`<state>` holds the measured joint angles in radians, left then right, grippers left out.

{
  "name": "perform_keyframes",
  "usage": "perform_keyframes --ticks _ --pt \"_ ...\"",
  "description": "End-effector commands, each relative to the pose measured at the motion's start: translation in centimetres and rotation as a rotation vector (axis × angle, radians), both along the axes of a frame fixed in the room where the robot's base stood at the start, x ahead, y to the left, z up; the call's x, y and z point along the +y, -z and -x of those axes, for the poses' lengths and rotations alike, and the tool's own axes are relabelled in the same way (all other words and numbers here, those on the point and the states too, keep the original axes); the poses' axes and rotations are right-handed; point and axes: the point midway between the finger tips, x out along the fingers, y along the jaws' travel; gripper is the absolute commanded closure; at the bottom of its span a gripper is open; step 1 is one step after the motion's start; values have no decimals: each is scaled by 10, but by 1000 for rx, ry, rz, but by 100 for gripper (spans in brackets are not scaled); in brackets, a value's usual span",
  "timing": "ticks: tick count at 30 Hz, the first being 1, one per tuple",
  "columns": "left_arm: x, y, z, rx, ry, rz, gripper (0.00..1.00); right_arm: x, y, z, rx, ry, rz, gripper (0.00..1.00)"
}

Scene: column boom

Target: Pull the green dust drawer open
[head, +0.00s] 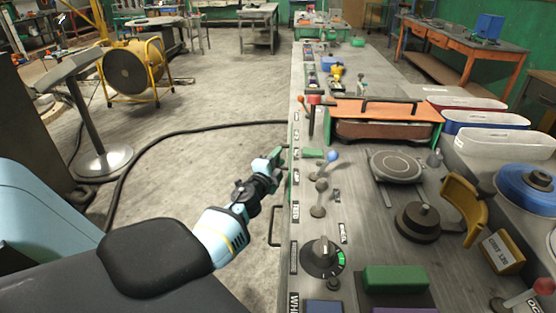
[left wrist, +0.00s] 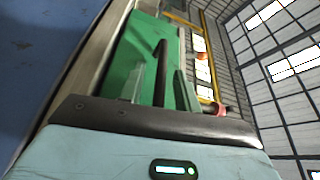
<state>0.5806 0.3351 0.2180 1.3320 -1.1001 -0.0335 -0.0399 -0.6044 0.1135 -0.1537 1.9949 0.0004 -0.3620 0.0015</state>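The green dust drawer (left wrist: 140,48) shows in the left wrist view as a flat green front with a dark bar handle (left wrist: 160,62) standing along it. My left gripper (left wrist: 158,88) is open, with one finger on each side of the handle bar and a visible gap to each. In the head view, my left gripper (head: 276,156) is at the left side of the long bench, and the drawer front is mostly hidden by the gripper and the bench edge. The drawer looks shut. My right gripper is not in view.
The long grey bench (head: 360,230) carries levers, a rotary dial (head: 323,257), a hotplate (head: 396,166) and an orange-topped unit (head: 385,112). Another dark handle (head: 274,226) sticks out from the bench side. A black cable (head: 190,130) crosses the open floor left of the bench.

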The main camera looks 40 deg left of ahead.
Motion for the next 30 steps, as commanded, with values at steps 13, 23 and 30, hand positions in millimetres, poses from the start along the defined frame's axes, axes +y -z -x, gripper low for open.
perform_keyframes --ticks 13,23,30 --pt "0 0 0 0 0 0 100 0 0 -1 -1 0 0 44" --pt "15 0 13 2 0 -3 100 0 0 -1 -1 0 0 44" --pt "58 1 50 4 -2 -4 100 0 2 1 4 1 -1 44"
